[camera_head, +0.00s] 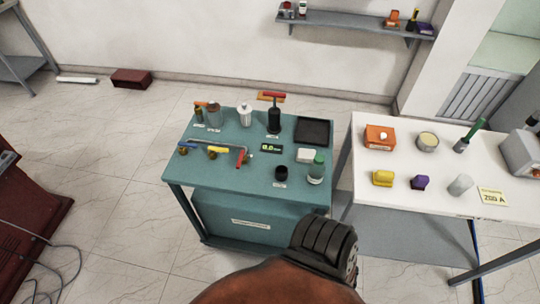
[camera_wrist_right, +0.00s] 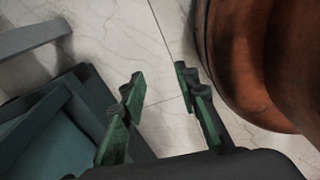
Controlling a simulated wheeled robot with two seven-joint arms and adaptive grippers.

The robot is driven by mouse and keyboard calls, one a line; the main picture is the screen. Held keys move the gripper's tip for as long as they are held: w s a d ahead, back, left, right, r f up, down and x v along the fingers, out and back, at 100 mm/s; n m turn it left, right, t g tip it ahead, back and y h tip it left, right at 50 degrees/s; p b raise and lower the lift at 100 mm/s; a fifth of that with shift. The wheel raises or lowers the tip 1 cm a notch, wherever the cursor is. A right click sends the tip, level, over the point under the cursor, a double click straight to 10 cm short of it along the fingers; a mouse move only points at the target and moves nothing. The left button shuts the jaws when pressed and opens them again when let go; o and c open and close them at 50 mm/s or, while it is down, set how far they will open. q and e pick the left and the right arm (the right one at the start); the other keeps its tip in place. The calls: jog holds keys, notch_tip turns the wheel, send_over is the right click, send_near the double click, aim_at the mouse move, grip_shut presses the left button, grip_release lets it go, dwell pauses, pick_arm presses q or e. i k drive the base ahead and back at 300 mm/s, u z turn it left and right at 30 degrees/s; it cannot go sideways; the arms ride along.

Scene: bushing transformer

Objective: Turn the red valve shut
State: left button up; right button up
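The pipe assembly with small valve handles lies on the left half of the teal table in the head view. A red handle (camera_head: 240,159) sits at the right end of the bent grey pipe (camera_head: 228,144). No valve shows in that view. My left gripper is not visible in either view.
The teal table (camera_head: 200,174) also bears a black pump with a red handle (camera_head: 274,115), a black tray (camera_head: 312,131), a small display (camera_head: 271,148) and several containers. A white table (camera_head: 400,203) with several objects stands close on the right. Floor left of the teal table is open.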

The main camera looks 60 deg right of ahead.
aim_at(242, 154)
jog(key=z, duration=2.4)
jog(key=k, duration=0.25)
